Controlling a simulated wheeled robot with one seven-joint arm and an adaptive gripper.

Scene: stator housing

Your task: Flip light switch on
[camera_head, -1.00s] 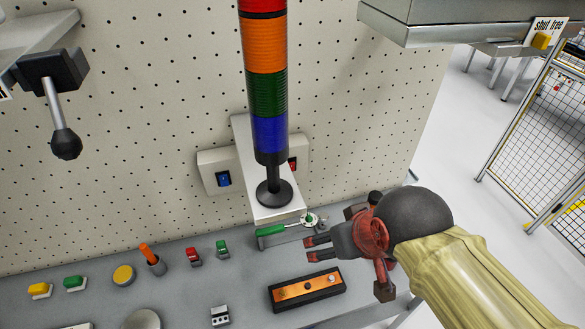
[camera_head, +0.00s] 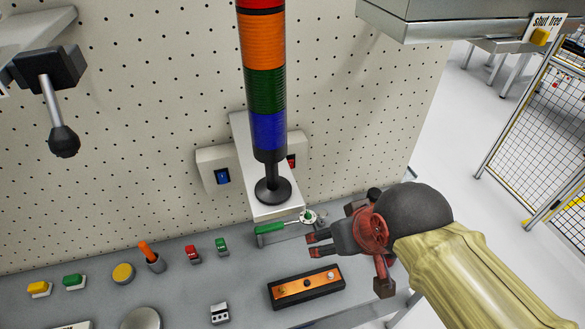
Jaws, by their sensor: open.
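A blue rocker switch (camera_head: 222,176) sits in a pale box on the pegboard, left of the signal tower. A red rocker (camera_head: 291,162) shows at the right, partly hidden behind the tower. Which one is the light switch, and how each rocker is set, I cannot tell. My gripper (camera_head: 314,245) is open and empty, with its fingers pointing left. In the picture it is below and right of both rockers, near the green-handled part, and apart from the rockers.
The signal tower (camera_head: 265,95) stands on a white bracket before the board. A green-handled valve (camera_head: 272,228) and an orange-faced black block (camera_head: 308,289) are near my gripper. Small red (camera_head: 192,254) and green (camera_head: 222,247) switches sit on the grey bench. A shelf (camera_head: 450,25) overhangs at upper right.

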